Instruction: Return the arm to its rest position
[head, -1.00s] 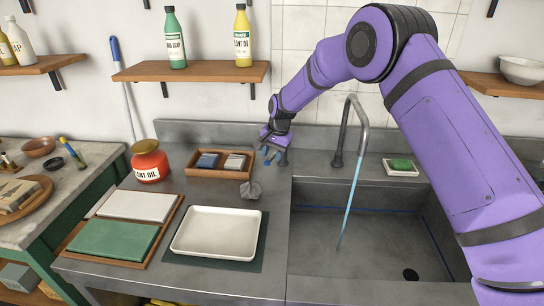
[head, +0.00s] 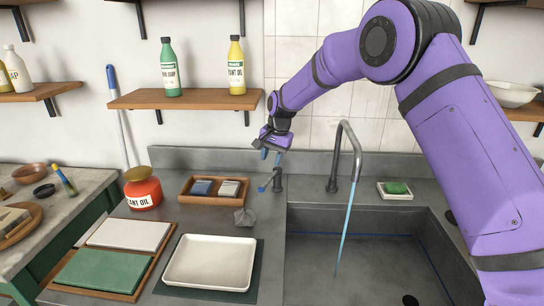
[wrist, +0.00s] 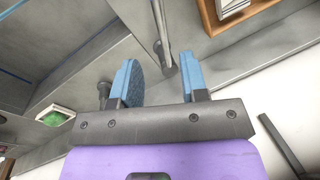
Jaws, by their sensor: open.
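My purple arm reaches from the right side of the head view, over the sink, to the back of the counter. My gripper (head: 271,156) points down with blue fingers, above and close to a small dark tap (head: 278,180) with a blue lever. In the wrist view my gripper (wrist: 162,82) has its two blue fingers spread apart, with nothing held between them. A grey metal post (wrist: 164,55) shows beyond the gap between the fingers. Whether a finger touches the tap I cannot tell.
A tall faucet (head: 357,160) stands right of my gripper, a blue stream falling into the sink (head: 390,255). Left are a wooden tray (head: 213,200), red jar (head: 143,193) and white tray (head: 211,262). A wooden shelf (head: 186,99) with bottles hangs on the wall behind.

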